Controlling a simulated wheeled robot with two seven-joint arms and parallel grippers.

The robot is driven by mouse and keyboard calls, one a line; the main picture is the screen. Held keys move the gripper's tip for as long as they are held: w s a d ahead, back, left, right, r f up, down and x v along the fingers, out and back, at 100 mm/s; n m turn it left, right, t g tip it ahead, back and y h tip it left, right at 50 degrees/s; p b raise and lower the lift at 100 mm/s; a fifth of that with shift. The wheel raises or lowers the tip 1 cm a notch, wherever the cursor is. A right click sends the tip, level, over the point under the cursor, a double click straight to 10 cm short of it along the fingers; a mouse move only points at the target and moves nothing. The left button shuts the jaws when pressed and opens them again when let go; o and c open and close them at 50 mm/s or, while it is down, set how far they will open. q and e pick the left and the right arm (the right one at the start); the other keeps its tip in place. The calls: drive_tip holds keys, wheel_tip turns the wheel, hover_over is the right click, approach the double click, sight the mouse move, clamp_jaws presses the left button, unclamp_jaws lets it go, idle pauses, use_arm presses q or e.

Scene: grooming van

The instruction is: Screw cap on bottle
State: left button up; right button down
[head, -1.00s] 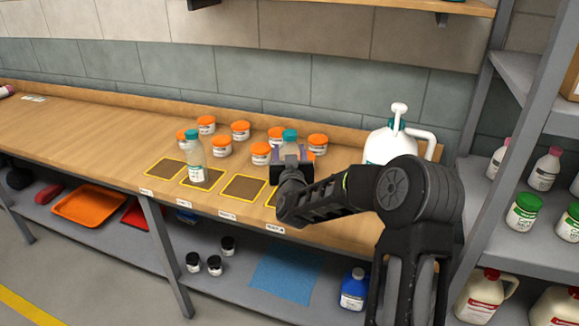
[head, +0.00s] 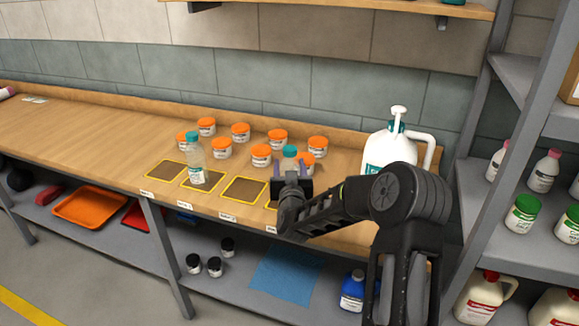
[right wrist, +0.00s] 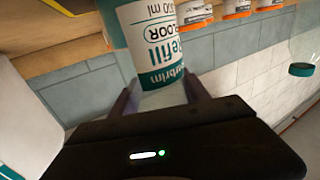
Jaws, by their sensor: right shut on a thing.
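My right gripper (head: 291,168) is shut on a bottle (head: 290,156) at the right part of the bench, near the rightmost yellow-edged pad (head: 270,204). Its teal top shows above my fingers in the head view; my gripper hides most of its body. In the right wrist view, its white and teal label (right wrist: 150,35) appears upside down, and my fingers (right wrist: 160,92) close around its clear shoulder. Whether its base touches the bench is hidden. A clear bottle with a teal cap (head: 193,160) stands upright on the second pad from left (head: 210,186). My left gripper is not in view.
Several orange-lidded jars (head: 261,155) stand behind the pads. A large white pump jug (head: 388,146) stands right of my gripper, close to my arm. The leftmost pad (head: 164,170) and third pad (head: 243,189) are bare.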

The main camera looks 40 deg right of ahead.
drive_tip(key=shift+f, duration=0.2)
drive_tip(key=c, duration=0.5)
unclamp_jaws()
drive_tip(key=shift+r, duration=0.1)
drive_tip(key=shift+r, duration=0.25)
drive_tip(key=b+v, duration=0.2)
drive_tip(key=v, duration=1)
drive_tip(key=shift+f, duration=0.15)
